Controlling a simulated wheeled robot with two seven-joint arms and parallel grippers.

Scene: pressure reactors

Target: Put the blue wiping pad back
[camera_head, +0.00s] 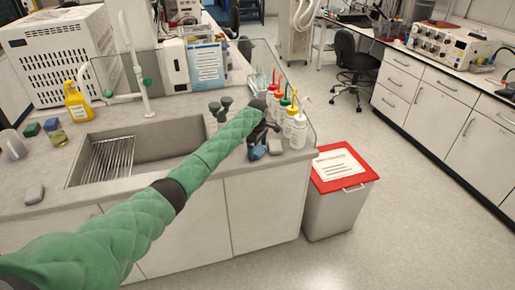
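My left arm, in a green sleeve, reaches across the counter from the lower left. Its dark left gripper (263,138) is at the counter's right end, beside the squeeze bottles. A small blue item (257,153) shows right under the gripper, and I cannot tell whether the fingers hold it. A dark blue pad-like block (51,124) lies left of the sink, beside a dark green block (31,130). The fingers are too small and dark to tell open from shut. My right gripper is out of view.
The sink (185,137) has a wire rack (107,160) in it. Several squeeze bottles (299,131) with coloured tips stand by a clear screen. A grey block (275,146) lies by the gripper.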

